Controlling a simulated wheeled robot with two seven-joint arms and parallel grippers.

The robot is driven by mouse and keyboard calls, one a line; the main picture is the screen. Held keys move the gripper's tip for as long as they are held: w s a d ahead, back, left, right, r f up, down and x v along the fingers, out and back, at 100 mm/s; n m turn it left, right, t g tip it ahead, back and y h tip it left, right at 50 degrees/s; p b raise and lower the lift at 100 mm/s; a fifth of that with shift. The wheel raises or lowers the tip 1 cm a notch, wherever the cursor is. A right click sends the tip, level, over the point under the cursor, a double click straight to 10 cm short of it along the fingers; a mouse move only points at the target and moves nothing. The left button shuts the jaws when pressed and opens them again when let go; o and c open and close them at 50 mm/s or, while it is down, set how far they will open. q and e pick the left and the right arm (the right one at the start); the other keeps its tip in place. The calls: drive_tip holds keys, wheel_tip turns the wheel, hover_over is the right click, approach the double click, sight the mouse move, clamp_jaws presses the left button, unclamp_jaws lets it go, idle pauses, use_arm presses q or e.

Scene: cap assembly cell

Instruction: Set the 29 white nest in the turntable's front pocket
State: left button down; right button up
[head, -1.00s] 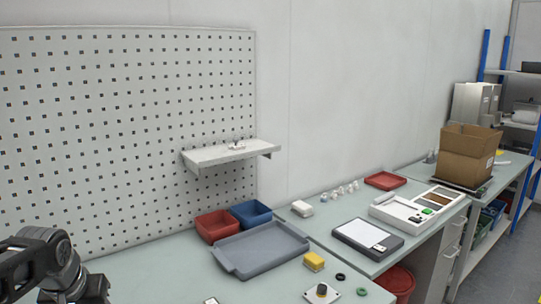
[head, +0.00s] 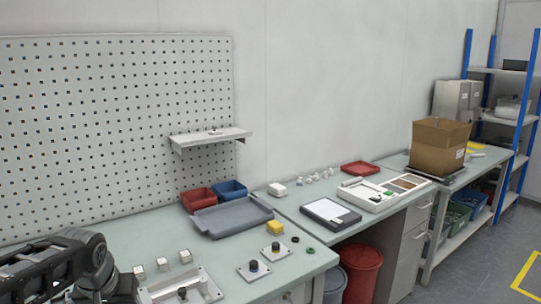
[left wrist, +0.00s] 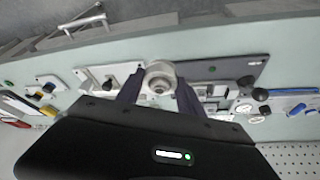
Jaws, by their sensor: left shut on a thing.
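My left gripper (left wrist: 158,86) is shut on a small white round part with a hole in its middle, which looks like the white nest (left wrist: 157,72). In the left wrist view it sits between the two dark fingers, over the bench. Whether it touches anything below I cannot tell. In the head view my left arm comes in at the lower left, and the held part cannot be made out. I cannot pick out the turntable or its front pocket for sure; a metal plate with a dark knob (head: 206,285) lies at the bottom edge. My right gripper is not in view.
Several small whitish blocks (head: 162,264) stand near my left arm. Two small plates with knobs (head: 254,272), a yellow block (head: 275,227) and a grey tray (head: 233,216) lie on the bench. Red (head: 198,200) and blue bins (head: 231,188) stand behind. A pegboard (head: 110,130) backs the bench.

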use_arm(q)
drive_tip(key=w+d+f+m, duration=0.1)
drive_tip(key=d+f, duration=0.2)
drive_tip(key=d, duration=0.4)
drive_tip(key=w+d+f+m+h, duration=0.1)
drive_tip(key=d+f, duration=0.3)
drive_tip(key=d, duration=0.3)
drive_tip(key=shift+d+m, duration=0.4)
drive_tip(key=shift+f, duration=0.1)
